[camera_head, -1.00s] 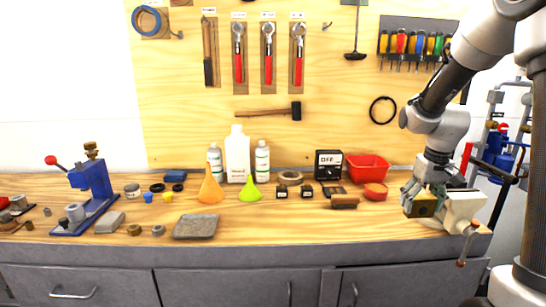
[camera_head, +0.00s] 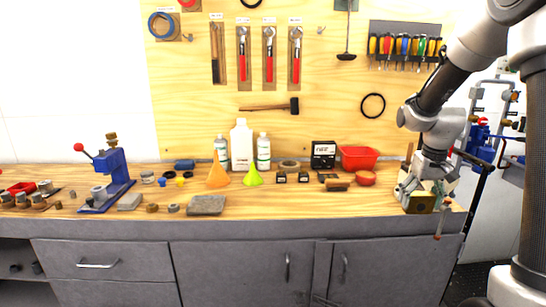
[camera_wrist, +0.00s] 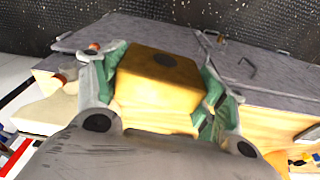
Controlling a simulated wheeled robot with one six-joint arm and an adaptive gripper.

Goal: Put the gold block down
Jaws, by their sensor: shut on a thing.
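The gold block (camera_wrist: 157,82) is gripped between the green pads of my gripper (camera_wrist: 160,85), with a dark round spot on its upper face. In the head view my gripper (camera_head: 421,196) is at the right end of the wooden workbench (camera_head: 300,205), pointing down. The block (camera_head: 420,205) shows low between the fingers, near the front edge. I cannot tell whether its underside touches the bench top.
A pale vise with a hanging handle (camera_head: 437,236) is close beside my gripper and partly hidden by it. A red bin (camera_head: 358,157), a red bowl (camera_head: 365,178) and a brown block (camera_head: 337,185) stand to the left. Bare wood lies in the front middle.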

